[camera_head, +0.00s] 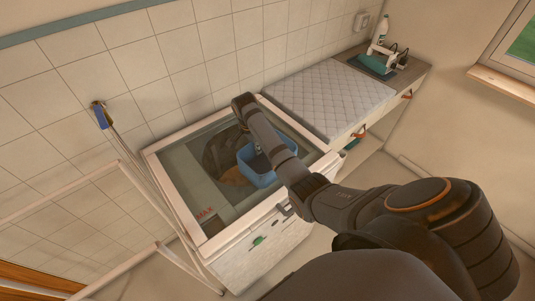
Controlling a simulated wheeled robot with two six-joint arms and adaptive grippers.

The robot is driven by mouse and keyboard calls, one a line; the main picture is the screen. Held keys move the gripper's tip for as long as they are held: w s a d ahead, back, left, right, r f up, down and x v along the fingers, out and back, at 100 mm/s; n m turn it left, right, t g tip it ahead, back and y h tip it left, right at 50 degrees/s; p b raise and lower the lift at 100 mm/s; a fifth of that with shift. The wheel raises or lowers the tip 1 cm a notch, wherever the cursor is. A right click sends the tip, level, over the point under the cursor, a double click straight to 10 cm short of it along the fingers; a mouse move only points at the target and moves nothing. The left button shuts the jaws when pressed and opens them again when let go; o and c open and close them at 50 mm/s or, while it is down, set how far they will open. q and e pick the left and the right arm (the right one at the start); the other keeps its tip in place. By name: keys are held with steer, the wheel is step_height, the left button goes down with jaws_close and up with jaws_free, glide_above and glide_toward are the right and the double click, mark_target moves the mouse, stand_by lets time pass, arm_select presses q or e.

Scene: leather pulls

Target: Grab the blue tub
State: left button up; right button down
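The blue tub (269,174) is an open-topped box inside the framed top opening of a white machine (262,250). My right arm reaches across it from the lower right and hides part of its rim and inside. My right gripper (258,150) points down at the tub's far left part, mostly hidden behind my arm. Its fingers are too small and covered to tell whether they are open or touching the tub. My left gripper is out of view.
A quilted pad (330,97) lies on the counter right of the machine. A white bottle (381,31) and a green-topped item (374,65) stand at the far end. The tiled wall is close behind. A blue-ended hose (101,118) hangs at the left.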

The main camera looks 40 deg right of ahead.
stand_by(0.4)
steer(key=shift+r, duration=0.35)
steer(key=r, duration=0.1)
steer(key=s+r, duration=0.1)
steer(key=r, duration=0.1)
steer(key=shift+a+r+b, duration=0.15)
steer(key=shift+r+b, duration=0.05)
steer(key=shift+b, duration=0.2)
steer(key=s+a+r+p, duration=0.4)
steer(key=s+r+p, duration=0.5)
steer(key=s+p, duration=0.2)
steer(key=shift+s+a, duration=0.15)
steer(key=shift+s, duration=0.5)
steer(key=shift+f, duration=0.1)
